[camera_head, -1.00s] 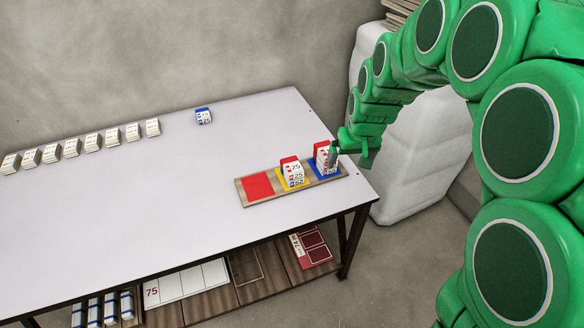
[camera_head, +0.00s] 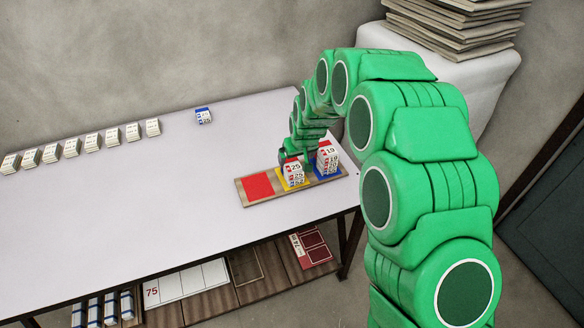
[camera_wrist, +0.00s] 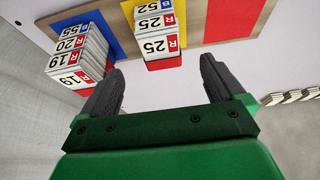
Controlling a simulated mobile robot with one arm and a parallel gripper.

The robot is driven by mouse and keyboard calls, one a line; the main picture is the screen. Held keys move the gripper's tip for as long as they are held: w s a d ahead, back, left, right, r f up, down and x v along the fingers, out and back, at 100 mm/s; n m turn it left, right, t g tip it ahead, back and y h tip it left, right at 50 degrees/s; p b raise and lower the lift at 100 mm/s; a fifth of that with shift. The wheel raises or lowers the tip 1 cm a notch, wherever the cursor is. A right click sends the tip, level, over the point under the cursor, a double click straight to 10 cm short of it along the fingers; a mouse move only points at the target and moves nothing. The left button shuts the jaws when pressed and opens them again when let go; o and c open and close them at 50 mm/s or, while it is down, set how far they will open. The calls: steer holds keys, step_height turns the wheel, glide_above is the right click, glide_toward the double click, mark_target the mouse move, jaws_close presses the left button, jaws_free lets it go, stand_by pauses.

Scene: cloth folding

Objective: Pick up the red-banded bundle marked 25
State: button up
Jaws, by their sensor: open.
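A stack of white bundles (camera_head: 293,174) stands on the yellow square of a wooden board. In the wrist view, two of its bundles are red-banded and marked 25: the topmost (camera_wrist: 158,46) and the one under it (camera_wrist: 157,24). A blue-banded bundle marked 52 (camera_wrist: 155,7) lies below them. My gripper (camera_wrist: 160,68) is open and empty, its fingers pointing toward this stack. The top 25 bundle lies just beyond the gap between the fingertips, apart from them. In the head view my gripper (camera_head: 297,156) is beside and partly behind the stack.
A second stack (camera_head: 327,158), with bundles marked 19, stands close by on the blue square. The red square (camera_head: 258,186) is empty. A blue-banded bundle (camera_head: 203,116) lies alone at the back. Several white bundles (camera_head: 92,142) line the left back. The table's middle is clear.

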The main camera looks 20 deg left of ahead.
mark_target(292, 165)
steer(key=shift+a+x, duration=0.1)
steer(key=shift+x, duration=1.3)
steer(key=shift+a+x, duration=0.15)
steer(key=shift+x, duration=2.15)
steer(key=shift+w, duration=0.15)
steer(key=shift+c, duration=0.4)
steer(key=shift+r, duration=0.1)
steer(key=c, duration=1)
